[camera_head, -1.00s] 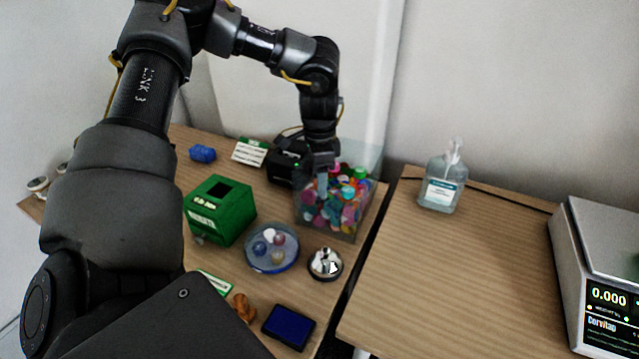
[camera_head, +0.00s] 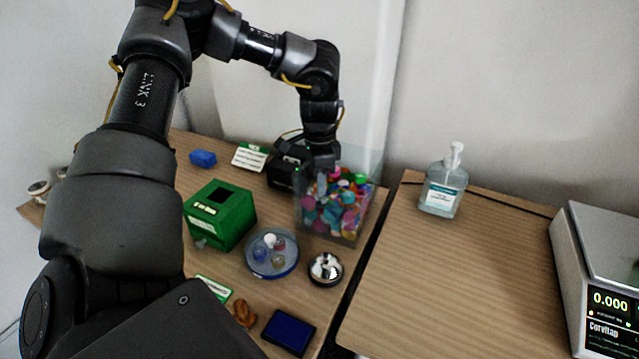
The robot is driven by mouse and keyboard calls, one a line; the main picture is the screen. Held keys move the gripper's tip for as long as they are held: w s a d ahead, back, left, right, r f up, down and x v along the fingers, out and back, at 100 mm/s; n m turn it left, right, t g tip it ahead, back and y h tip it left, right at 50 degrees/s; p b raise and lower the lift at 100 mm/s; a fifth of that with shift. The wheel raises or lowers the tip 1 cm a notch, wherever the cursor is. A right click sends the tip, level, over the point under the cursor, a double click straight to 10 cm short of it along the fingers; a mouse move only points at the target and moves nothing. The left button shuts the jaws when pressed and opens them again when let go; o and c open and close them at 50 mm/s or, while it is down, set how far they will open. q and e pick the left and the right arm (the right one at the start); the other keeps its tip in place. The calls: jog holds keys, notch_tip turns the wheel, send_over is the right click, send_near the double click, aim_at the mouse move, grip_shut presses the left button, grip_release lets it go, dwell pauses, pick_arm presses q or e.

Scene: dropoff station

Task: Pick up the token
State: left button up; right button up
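My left gripper (camera_head: 325,163) points down at the back left of a clear bin (camera_head: 345,236) full of many-coloured round caps or discs (camera_head: 338,205). Its fingertips are small and partly lost against the bin, so I cannot tell whether they are open or hold anything. A round blue-rimmed dish (camera_head: 272,274) in front of the bin holds several small round pieces, one white, one reddish, one blue and one tan. I cannot tell which piece is the token. My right gripper is not in view.
A green slotted box (camera_head: 222,222) stands left of the dish, a silver bell (camera_head: 326,268) right of it. A blue ink pad (camera_head: 289,330) and brown figure (camera_head: 243,312) lie in front. A black device (camera_head: 285,172) stands behind. The right table has a pump bottle (camera_head: 443,188) and scale (camera_head: 600,270).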

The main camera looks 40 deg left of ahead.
pick_arm(q)
notch_tip(320, 180, up, 18)
jog(key=shift+f+p, duration=0.25)
jog(key=shift+p, duration=0.05)
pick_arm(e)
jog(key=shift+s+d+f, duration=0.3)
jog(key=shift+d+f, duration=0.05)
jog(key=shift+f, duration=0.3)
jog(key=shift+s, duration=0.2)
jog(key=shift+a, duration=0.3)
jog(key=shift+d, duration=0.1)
